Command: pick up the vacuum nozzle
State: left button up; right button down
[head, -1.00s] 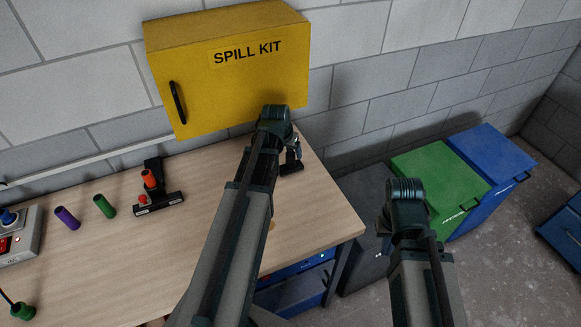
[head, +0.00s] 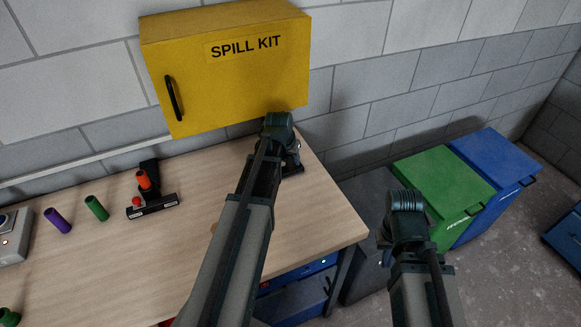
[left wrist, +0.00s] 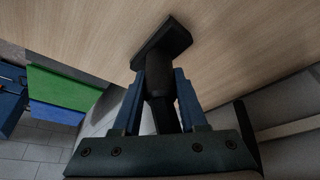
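The vacuum nozzle (left wrist: 168,38) is black, with a flat wide foot and a round neck. In the left wrist view its foot is at the wooden tabletop and its neck runs between my two blue fingers. My left gripper (left wrist: 160,85) is open around the neck, with a finger on each side; firm contact does not show. In the head view, my left arm hides most of the nozzle, and a dark part of it (head: 293,168) shows at the table's far right corner. My right gripper (head: 407,225) is past the table's right edge; its fingers are hidden.
A yellow spill kit cabinet (head: 225,70) hangs behind the table (head: 110,255). A black stand with an orange part (head: 152,207), a green tube (head: 96,208) and a purple tube (head: 58,221) are at left. Green (head: 440,185) and blue (head: 495,165) bins stand at right.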

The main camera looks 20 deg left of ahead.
pick_arm(q)
grip_shut()
jog(key=shift+r, duration=0.15)
pick_arm(e)
jog(key=shift+r, duration=0.15)
